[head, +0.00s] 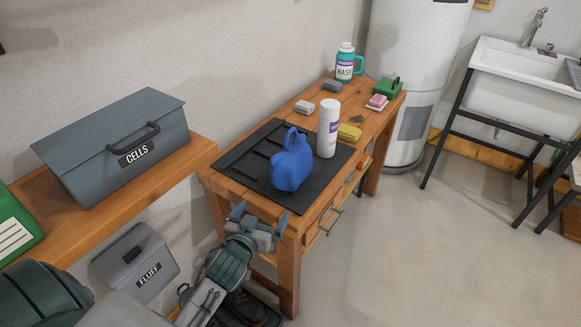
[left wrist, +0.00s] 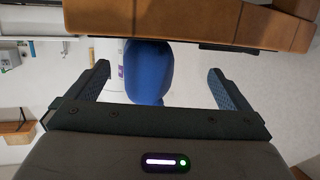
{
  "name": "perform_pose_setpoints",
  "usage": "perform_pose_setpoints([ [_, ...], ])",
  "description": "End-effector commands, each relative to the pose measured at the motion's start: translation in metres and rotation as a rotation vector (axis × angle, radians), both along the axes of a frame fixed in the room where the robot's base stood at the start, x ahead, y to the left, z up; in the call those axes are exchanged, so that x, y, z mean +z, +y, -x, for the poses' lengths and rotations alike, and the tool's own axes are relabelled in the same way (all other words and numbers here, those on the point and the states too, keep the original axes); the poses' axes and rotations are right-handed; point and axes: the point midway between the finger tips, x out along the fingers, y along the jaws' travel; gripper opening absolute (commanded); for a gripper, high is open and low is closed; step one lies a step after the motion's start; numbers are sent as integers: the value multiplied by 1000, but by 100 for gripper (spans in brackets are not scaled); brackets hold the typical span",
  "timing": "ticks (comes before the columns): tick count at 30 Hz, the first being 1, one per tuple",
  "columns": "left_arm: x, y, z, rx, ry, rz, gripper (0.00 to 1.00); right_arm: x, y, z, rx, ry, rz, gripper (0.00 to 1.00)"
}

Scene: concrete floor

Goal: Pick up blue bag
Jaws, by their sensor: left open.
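The blue bag (head: 292,163) stands upright with its loop handle up on a black mat (head: 236,166) on the wooden workbench. It also shows in the left wrist view (left wrist: 148,70), between and beyond the fingers, with part of it cut off by the bench edge. My left gripper (head: 257,219) is at the near end of the bench, short of the bag and apart from it. Its fingers (left wrist: 160,88) are spread and empty. My right gripper is not in view.
A white spray can (head: 329,128) stands right behind the bag. A yellow sponge (head: 349,132), a soap dish (head: 377,102), a green box (head: 388,88) and a WASH jug (head: 345,64) are farther back. A CELLS box (head: 120,150) sits on the left shelf.

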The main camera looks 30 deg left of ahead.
Motion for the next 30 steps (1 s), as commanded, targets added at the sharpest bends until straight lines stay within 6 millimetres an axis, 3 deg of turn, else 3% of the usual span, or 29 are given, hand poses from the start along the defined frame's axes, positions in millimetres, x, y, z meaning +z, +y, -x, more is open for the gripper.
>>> perform_pose_setpoints([
  [6, 21, -4, -25, -56, -158, 11, 100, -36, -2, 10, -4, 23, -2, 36],
  [11, 30, -7, -41, -85, -218, 18, 100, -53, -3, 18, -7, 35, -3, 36],
  [18, 31, -5, -78, -86, -221, 19, 100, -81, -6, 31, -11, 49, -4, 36],
  [26, 29, -3, -98, -86, -219, 18, 100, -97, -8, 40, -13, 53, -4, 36],
  [30, 28, 0, -117, -86, -219, 18, 100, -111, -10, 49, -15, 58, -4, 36],
])
